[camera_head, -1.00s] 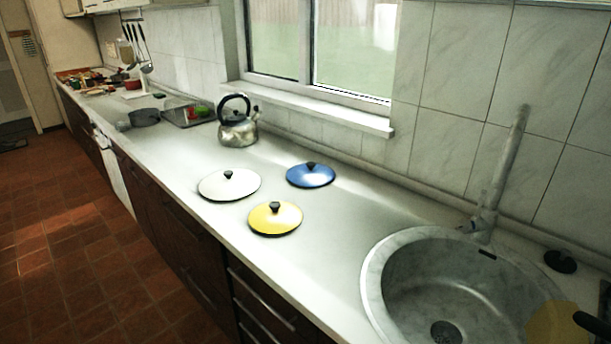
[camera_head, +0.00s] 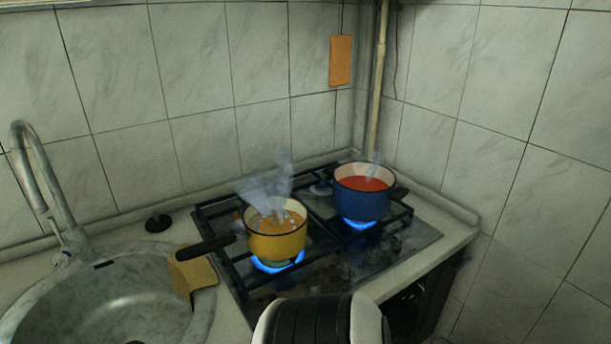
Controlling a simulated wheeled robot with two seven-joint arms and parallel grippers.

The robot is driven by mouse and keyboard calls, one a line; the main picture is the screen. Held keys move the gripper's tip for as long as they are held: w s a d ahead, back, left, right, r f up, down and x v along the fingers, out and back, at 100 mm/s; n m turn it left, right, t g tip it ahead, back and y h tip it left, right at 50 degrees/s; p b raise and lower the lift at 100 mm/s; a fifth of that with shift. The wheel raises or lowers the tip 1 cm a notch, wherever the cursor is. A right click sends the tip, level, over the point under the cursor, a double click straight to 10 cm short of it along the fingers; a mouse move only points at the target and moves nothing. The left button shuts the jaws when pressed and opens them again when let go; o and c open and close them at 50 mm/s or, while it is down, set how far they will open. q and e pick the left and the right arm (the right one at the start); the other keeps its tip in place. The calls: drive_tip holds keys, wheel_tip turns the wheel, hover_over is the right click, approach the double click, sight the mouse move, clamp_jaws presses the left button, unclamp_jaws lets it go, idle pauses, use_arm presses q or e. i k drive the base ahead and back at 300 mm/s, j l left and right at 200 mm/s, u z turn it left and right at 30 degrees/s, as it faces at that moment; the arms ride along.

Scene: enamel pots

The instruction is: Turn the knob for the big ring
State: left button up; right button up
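A gas hob (camera_head: 415,243) with black grates is set in the corner of the worktop. A yellow pot (camera_head: 276,243) with a dark handle stands on the left side of the hob over a blue flame (camera_head: 277,266), with steam above it. A blue pot (camera_head: 362,203) with red contents stands farther back to the right over another blue flame (camera_head: 360,223), also steaming. I cannot make out the hob knobs or tell which ring is the big one. Neither gripper is in view; a black and white part of my own body fills the bottom middle.
A round grey sink (camera_head: 105,296) with a tall tap (camera_head: 40,180) is at left. A wooden piece (camera_head: 194,277) lies at its right rim, under the yellow pot's handle. A small black object (camera_head: 158,223) sits behind it. Tiled walls close the back and right.

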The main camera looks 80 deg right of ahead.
sight(345, 274)
drive_tip(key=z, duration=2.85)
